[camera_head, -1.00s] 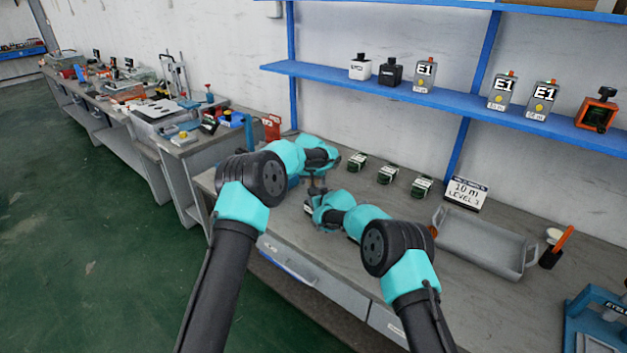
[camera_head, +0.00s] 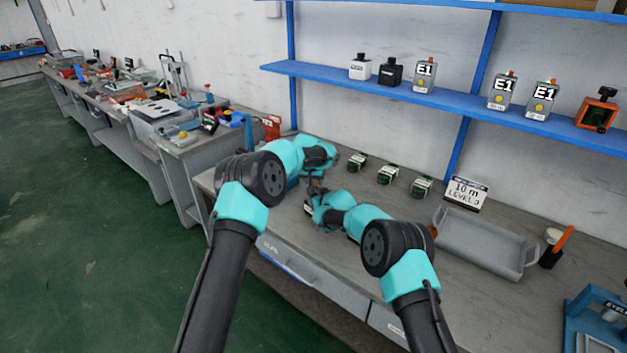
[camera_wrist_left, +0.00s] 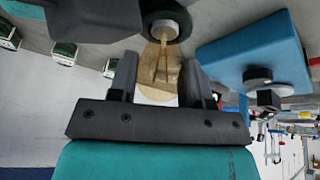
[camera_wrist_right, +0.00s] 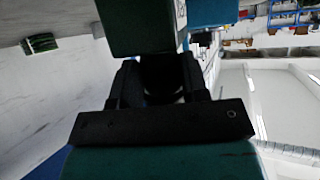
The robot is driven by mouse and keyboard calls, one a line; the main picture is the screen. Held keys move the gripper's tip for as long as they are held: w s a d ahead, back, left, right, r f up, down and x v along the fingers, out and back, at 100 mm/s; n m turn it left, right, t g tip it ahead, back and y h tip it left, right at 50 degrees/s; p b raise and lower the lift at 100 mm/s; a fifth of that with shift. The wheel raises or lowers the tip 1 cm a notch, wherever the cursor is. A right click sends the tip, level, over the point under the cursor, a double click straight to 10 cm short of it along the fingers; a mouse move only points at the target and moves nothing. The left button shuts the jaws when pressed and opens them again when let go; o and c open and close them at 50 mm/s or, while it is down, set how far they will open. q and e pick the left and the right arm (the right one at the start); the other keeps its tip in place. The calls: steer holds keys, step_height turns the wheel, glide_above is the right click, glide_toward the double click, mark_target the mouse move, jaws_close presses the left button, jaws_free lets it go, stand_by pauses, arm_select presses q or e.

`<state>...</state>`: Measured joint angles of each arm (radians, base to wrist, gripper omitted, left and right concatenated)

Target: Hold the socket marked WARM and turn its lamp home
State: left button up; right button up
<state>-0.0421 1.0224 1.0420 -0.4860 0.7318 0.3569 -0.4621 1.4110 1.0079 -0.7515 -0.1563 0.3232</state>
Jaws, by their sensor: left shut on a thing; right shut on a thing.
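My left gripper (camera_head: 315,187) is shut on an amber glass lamp (camera_wrist_left: 158,72), which shows between its fingers in the left wrist view (camera_wrist_left: 159,80). The lamp's metal cap end meets the round opening of a black socket (camera_wrist_left: 181,14); I cannot tell how deep it sits. My right gripper (camera_head: 313,208) is shut on this socket, which shows only as a dark shape between the fingers in the right wrist view (camera_wrist_right: 160,78). No WARM marking is readable on it. In the head view, both grippers meet above the bench and mostly hide lamp and socket.
Several dark green blocks with white labels (camera_head: 388,174) stand in a row behind my arms. A sign (camera_head: 466,193) reads 10 m, LEVEL 3. A grey tray (camera_head: 487,240) lies to the right, beside a dark cup (camera_head: 550,257). A blue shelf (camera_head: 440,98) spans the wall above.

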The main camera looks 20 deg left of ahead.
arm_select(q)
steer(key=shift+m+h, duration=0.9)
steer(key=shift+m, duration=1.1)
steer(key=o, duration=0.9)
steer(key=v, duration=1.2)
steer(key=shift+w, duration=0.1)
arm_select(e)
steer(key=o, duration=1.1)
steer(key=shift+c, duration=0.2)
